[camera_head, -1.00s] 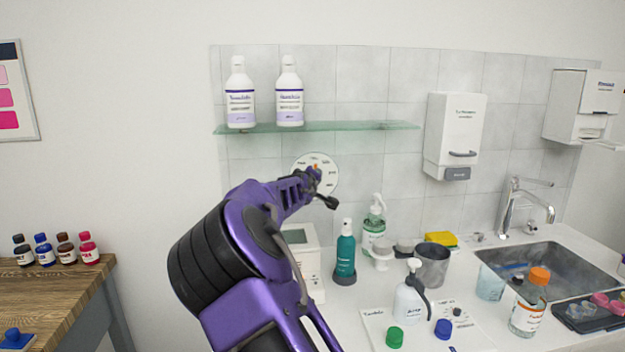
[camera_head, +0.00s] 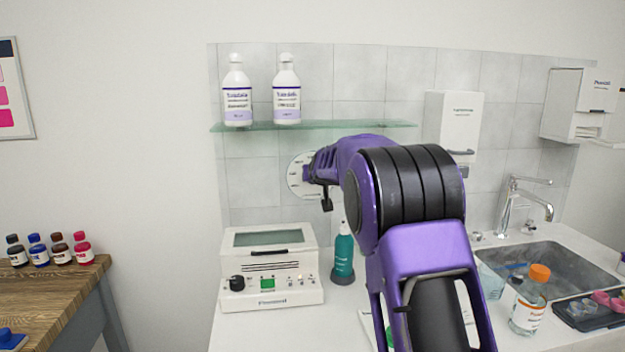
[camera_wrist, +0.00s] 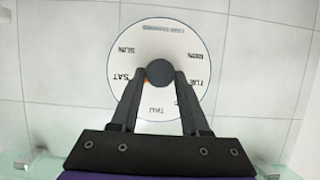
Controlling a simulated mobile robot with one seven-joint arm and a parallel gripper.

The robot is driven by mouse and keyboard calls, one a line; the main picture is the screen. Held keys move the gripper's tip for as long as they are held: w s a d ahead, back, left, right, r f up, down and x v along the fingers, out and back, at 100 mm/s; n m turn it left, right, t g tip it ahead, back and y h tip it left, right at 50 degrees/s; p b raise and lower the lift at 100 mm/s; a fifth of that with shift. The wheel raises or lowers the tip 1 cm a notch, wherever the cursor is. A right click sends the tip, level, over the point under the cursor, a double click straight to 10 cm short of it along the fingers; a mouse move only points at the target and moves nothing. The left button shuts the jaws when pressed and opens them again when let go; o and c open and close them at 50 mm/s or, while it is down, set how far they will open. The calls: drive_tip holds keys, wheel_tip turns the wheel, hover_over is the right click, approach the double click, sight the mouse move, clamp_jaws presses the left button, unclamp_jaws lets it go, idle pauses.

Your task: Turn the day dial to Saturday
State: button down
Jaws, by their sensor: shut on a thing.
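The day dial (camera_head: 295,182) is a round white disc on the tiled wall below the glass shelf; my arm covers its right part. In the wrist view the dial (camera_wrist: 156,47) shows SUN, SAT, THU, TUE and MON; the stretches between SAT and THU and between THU and TUE are behind my fingers. My gripper (camera_wrist: 160,76) is shut on the dark round knob (camera_wrist: 160,70) at the dial's centre. A small orange mark (camera_wrist: 147,81) shows at the knob's left, on the side of SAT; its tip is partly hidden by a finger.
The glass shelf (camera_head: 350,126) with two white bottles (camera_head: 238,90) is just above the dial. A white device (camera_head: 271,268) and a teal bottle (camera_head: 343,255) stand on the counter below. The soap dispenser (camera_head: 455,118) is right of my arm.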

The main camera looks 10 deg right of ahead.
drive_tip(key=shift+d+m+y, duration=0.15)
drive_tip(key=shift+m+y, duration=0.35)
drive_tip(key=shift+m, duration=0.2)
drive_tip(key=shift+d+m+y, duration=0.15)
drive_tip(key=shift+m+y, duration=0.35)
drive_tip(key=shift+m, duration=0.2)
drive_tip(key=shift+f, duration=0.1)
drive_tip(key=shift+c, duration=2)
unclamp_jaws()
drive_tip(key=shift+a, duration=0.1)
drive_tip(key=shift+s, duration=0.1)
drive_tip(key=v, duration=1.7)
drive_tip(key=shift+s, duration=0.1)
